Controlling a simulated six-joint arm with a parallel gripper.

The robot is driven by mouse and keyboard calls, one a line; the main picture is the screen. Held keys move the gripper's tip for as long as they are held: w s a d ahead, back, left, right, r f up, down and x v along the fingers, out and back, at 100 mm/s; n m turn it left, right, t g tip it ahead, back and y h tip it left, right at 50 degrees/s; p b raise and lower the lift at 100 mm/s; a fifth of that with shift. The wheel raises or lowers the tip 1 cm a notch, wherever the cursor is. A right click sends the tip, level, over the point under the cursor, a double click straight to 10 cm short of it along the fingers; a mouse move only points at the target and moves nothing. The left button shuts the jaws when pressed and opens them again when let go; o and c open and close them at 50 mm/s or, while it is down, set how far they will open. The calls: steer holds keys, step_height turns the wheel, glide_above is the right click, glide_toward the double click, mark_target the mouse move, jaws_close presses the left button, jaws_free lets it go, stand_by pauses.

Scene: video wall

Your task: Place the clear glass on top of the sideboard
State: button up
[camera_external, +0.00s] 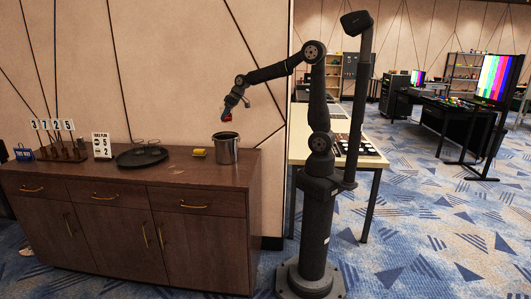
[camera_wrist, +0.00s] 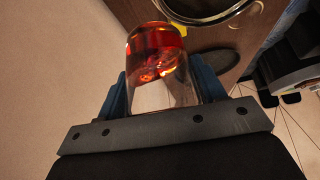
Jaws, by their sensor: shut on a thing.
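In the wrist view the gripper (camera_wrist: 162,90) is shut on a clear glass (camera_wrist: 165,92). The glass is see-through near the jaws and orange-red towards its far end; I cannot tell whether that is liquid or tint. In the external view only a small red spot (camera_external: 227,117) shows below the jaws, clear of the sideboard top.
The front right top looks bare. A wall rises behind.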

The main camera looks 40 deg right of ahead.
steer(key=a+f+n, duration=0.1)
steer(key=a+f, duration=0.4)
steer(key=a, duration=0.5)
steer(key=s+a+f+n, duration=0.1)
steer(key=a+f, duration=0.4)
steer(key=a, duration=0.5)
steer(key=s+a+f+n+g+y, duration=0.1)
steer(key=a+f, duration=0.4)
steer(key=a, duration=0.5)
steer(key=shift+s+a+f, duration=0.1)
steer(key=shift+a+f, duration=0.15)
steer(key=shift+a, duration=0.05)
steer(key=shift+f, duration=2)
steer(key=shift+f, duration=0.15)
steer(key=o, duration=1.2)
steer(key=shift+s+d+r, duration=0.1)
steer(key=shift+r, duration=0.4)
steer(key=v, duration=1.1)
steer(key=shift+d, duration=0.2)
